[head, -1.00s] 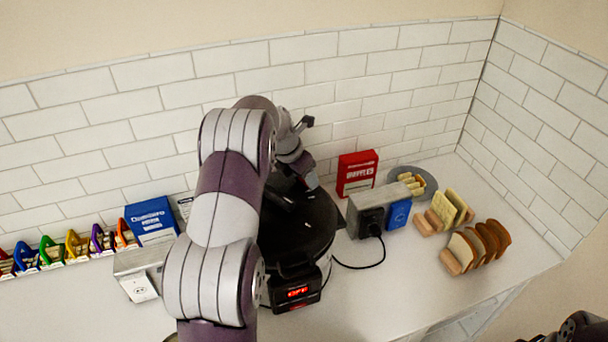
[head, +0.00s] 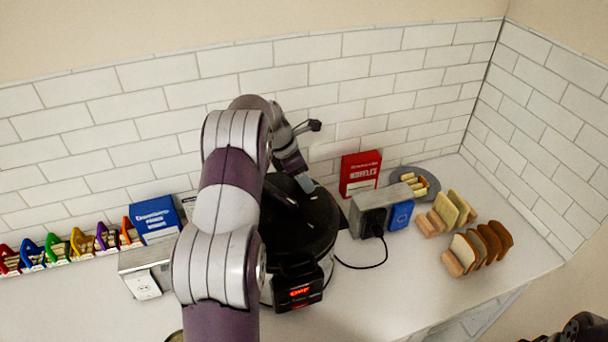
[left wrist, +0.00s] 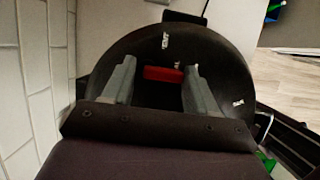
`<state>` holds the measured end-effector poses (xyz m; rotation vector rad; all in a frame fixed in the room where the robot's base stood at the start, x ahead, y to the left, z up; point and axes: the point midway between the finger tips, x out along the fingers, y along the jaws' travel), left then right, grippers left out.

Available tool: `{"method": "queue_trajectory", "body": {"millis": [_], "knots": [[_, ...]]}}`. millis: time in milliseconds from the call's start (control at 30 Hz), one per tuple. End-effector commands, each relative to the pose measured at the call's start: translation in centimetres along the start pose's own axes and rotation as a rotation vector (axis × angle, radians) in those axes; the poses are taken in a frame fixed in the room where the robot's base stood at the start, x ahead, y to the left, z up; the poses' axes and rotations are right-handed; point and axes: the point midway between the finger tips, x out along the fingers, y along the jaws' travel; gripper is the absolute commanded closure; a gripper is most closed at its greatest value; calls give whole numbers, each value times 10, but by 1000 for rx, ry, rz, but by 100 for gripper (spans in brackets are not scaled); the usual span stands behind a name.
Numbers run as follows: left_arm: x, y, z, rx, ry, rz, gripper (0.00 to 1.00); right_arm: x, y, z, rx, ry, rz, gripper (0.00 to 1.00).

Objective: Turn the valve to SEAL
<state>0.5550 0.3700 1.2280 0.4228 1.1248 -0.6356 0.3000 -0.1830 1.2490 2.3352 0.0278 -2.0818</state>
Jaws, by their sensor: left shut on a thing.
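The round black cooker (head: 318,222) stands on the counter, partly hidden behind my left arm. Its black lid (left wrist: 215,60) fills much of the left wrist view, with a white VENT mark near its far edge and another small mark, hard to read, at the right. A red valve (left wrist: 163,73) shows between the fingers. My left gripper (left wrist: 160,86) points down at the lid, with one grey finger on each side of the valve, and is shut on it. It also shows over the lid in the head view (head: 303,181).
A red box (head: 360,174), a grey outlet block (head: 370,210) with a plugged cord, a plate (head: 425,182) and bread racks (head: 480,248) stand right of the cooker. A blue box (head: 155,219) and several coloured holders (head: 80,243) stand left. The front-right counter is clear.

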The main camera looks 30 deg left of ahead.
Motion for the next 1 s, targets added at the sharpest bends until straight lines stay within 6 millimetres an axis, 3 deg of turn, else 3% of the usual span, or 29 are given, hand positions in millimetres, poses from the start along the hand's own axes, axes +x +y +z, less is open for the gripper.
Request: {"method": "queue_trajectory", "body": {"millis": [267,300,333,633,767,833,1000], "knots": [[3,-3,-3,-3,7,-14,73,0,0,0,0,0,0,57],[3,-3,-4,-3,7,-14,36,0,0,0,0,0,0,57],[3,-3,-3,-3,7,-14,26,0,0,0,0,0,0,57],[1,-1,-2,-1,3,-5,26,0,0,0,0,0,0,57],[-10,0,-2,-1,1,-2,26,4,0,0,0,0,0,57],[-22,0,-2,-1,1,-1,26,7,0,1,0,0,0,57],[-86,-2,2,-4,2,-4,26,-44,0,-5,0,1,0,57]]}}
